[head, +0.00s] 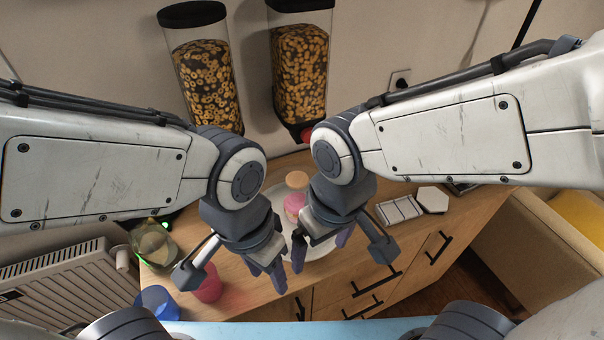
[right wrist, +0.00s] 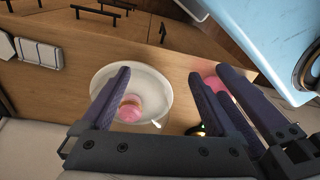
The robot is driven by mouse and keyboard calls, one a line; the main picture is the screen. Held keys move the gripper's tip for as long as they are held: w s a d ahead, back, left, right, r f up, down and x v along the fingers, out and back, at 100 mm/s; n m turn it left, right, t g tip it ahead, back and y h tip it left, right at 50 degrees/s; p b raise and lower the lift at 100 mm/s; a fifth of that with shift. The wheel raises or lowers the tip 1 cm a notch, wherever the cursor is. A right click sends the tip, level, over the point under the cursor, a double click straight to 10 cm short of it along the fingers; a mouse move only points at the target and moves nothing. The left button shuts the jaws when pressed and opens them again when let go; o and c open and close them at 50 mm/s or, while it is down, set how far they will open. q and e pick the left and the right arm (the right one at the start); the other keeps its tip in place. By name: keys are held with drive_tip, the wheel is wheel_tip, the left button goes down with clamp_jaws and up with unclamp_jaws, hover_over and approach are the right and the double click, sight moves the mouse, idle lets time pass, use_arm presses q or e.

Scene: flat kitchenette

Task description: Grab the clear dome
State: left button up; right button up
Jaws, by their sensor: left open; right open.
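My right gripper (head: 320,256) is open and empty above the plate. My left gripper (head: 268,280) is open close beside it, towards the counter's front.
A blue cup (head: 157,302) and a pink-red cup (head: 208,285) stand at the front left. White tiles (head: 398,210) and a white hexagonal piece (head: 432,199) lie at the right. Two cereal dispensers (head: 205,75) (head: 300,70) hang on the wall behind.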

drive_tip(key=w+a+r+m+t+p, duration=0.1)
drive_tip(key=w+r+m+p, duration=0.1)
drive_tip(key=w+r+p, duration=0.4)
drive_tip(key=w+a+r+m+t+p, duration=0.1)
drive_tip(key=w+a+r+m+p, duration=0.2)
drive_tip(key=w, duration=0.6)
drive_tip(key=n, duration=0.1)
hover_over(297, 179)
drive_tip(key=s, duration=0.1)
drive_tip(key=f, duration=0.3)
drive_tip(key=shift+d+f, duration=0.2)
drive_tip(key=shift+d, duration=0.05)
drive_tip(key=shift+s+p+x, duration=0.2)
drive_tip(key=shift+p+x, duration=0.05)
drive_tip(key=shift+x, duration=1.25)
drive_tip(key=shift+s+p+x, duration=0.2)
drive_tip(key=shift+x, duration=1.35)
drive_tip(key=shift+t, duration=0.3)
clamp_jaws()
